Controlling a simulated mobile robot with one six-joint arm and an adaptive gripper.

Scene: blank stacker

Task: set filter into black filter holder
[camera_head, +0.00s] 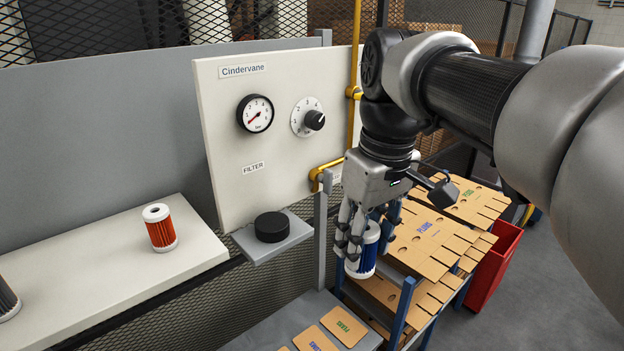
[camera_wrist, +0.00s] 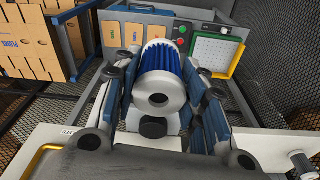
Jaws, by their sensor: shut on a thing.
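My gripper (camera_head: 361,227) is shut on a blue pleated filter with white end caps (camera_head: 365,255). It holds the filter upright in the air, to the right of the small grey shelf (camera_head: 288,238). The black filter holder (camera_head: 271,227), a low round disc, sits on that shelf under the FILTER label, with nothing on it. In the wrist view the blue filter (camera_wrist: 160,68) is between the fingers, its holed white cap facing the camera. A dark round shape (camera_wrist: 153,128) shows just below the cap in that view; I cannot tell whether it is the holder.
A red filter (camera_head: 159,228) stands on the white ledge (camera_head: 112,262) at left, with a dark filter (camera_head: 7,301) cut off at the edge. The Cindervane panel (camera_head: 275,135) rises behind the holder. A yellow pipe (camera_head: 325,172) and a cart of cardboard (camera_head: 432,232) are near my gripper.

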